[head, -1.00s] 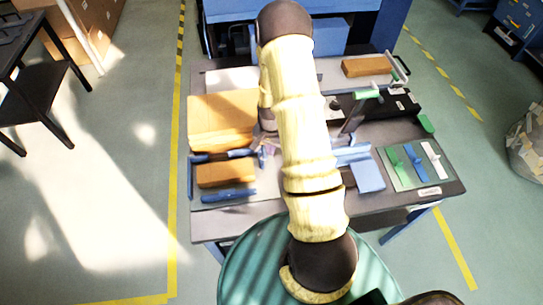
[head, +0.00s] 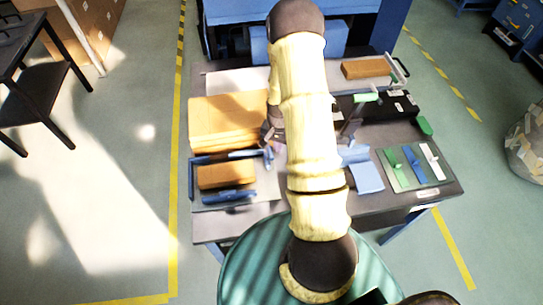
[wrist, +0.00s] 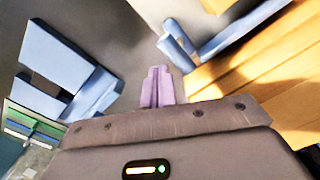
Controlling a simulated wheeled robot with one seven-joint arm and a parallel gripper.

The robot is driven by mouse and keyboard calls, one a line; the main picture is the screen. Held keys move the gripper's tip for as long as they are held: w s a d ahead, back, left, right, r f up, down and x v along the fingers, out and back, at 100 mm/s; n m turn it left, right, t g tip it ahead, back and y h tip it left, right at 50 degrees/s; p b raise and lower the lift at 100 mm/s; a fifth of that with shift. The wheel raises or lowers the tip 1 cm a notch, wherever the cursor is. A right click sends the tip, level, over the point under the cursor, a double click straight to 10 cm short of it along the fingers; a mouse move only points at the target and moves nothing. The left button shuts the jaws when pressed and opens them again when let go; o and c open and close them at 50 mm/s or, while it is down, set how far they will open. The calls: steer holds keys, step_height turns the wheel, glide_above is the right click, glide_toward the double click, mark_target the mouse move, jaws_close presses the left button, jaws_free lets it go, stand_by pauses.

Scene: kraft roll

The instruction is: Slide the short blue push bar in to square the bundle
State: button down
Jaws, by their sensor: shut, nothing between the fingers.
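A small brown bundle (head: 226,175) lies on a pale plate at the left of the table, framed by dark blue bars. One bar (head: 229,196) runs along its front side, one along its back, and one stands at its left. A short upright blue piece (head: 268,157) stands at the back right corner; I cannot tell for certain which part is the short push bar. In the wrist view, my gripper (wrist: 157,88) has its purple fingers together, empty, with a blue bar end (wrist: 176,45) just beyond the tips. My arm hides most of the gripper in the head view.
A larger brown stack (head: 222,115) sits behind the bundle. A light blue holder (head: 364,172) stands right of my arm, beside a green board (head: 412,166) with coloured tools. Another brown block (head: 367,68) lies at the back right.

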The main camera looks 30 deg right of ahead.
steer(key=shift+r+p, duration=1.55)
steer(key=shift+r, duration=1)
steer(key=s+a+r+n+t, duration=0.1)
steer(key=s+a+r+n, duration=0.3)
steer(key=r, duration=0.7)
steer(key=s+a+r+n+t, duration=0.1)
steer(key=s+a+r+n, duration=0.4)
steer(key=s+a+r, duration=0.3)
step_height(320, 180, up, 4)
steer(key=shift+s+a+f+t, duration=0.2)
steer(key=shift+s+a+t, duration=0.1)
steer(key=shift+a, duration=0.35)
steer(key=shift+w, duration=0.1)
